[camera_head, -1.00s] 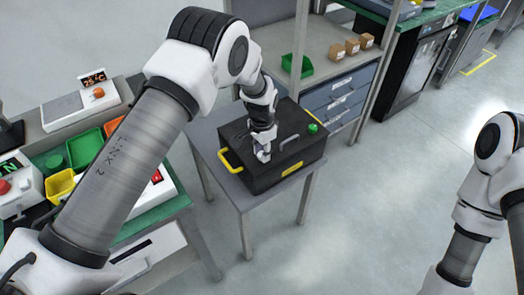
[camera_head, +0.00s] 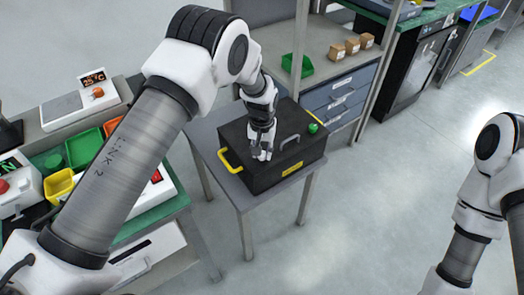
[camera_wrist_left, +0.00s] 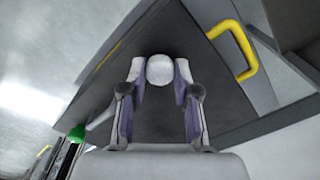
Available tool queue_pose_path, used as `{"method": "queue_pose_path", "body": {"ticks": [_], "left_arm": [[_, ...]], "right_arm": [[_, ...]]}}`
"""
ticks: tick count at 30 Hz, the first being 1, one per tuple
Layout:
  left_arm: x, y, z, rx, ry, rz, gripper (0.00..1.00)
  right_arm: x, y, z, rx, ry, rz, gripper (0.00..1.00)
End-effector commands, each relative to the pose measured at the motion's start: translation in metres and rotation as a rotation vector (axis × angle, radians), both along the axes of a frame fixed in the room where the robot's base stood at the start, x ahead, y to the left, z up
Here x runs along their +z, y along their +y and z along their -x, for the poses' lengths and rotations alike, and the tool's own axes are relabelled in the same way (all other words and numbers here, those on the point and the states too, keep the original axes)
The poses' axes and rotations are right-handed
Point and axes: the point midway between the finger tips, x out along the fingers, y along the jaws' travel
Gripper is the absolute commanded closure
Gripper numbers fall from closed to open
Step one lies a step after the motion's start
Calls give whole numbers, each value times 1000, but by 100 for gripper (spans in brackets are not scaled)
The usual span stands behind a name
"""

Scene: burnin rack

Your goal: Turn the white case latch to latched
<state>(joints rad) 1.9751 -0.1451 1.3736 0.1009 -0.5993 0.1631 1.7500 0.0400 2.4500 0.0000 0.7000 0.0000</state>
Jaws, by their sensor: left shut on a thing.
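The black case (camera_head: 290,163) sits closed on a small grey table. The white case latch (camera_wrist_left: 160,70) is a round white knob on the case lid in the left wrist view. My left gripper (camera_head: 261,154) comes down from above onto the lid. In the left wrist view its two fingers (camera_wrist_left: 160,78) stand on either side of the white latch and are shut on it. In the head view the gripper hides the latch. The latch's turn angle cannot be read. My right arm shows at the right edge, but its gripper is out of view.
A workbench with bins stands at left. A shelf with a green bin (camera_head: 297,65) stands behind. Open floor lies at right.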

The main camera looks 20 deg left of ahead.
Motion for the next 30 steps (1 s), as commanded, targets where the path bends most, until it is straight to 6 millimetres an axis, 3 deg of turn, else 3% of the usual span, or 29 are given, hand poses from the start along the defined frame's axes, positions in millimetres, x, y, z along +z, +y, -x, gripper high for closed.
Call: {"method": "queue_pose_path", "body": {"ticks": [15, 16, 17, 18, 26, 30], "left_arm": [[-1, 0, 1, 21, 3, 0, 100], [-1, 0, 1, 21, 3, 0, 59], [-1, 0, 1, 21, 2, 0, 49], [-1, 0, 1, 21, 2, 0, 44], [0, 0, 0, 20, 1, 0, 44], [13, 0, -1, 20, -2, 0, 44]], "right_arm": [[0, 0, 0, 0, 0, 0, 63], [0, 0, 0, 0, 0, 0, 63], [0, 0, 0, 0, 0, 0, 63], [0, 0, 0, 0, 0, 0, 63], [0, 0, 0, 0, 0, 0, 63], [0, 0, 0, 0, 0, 0, 63]]}}
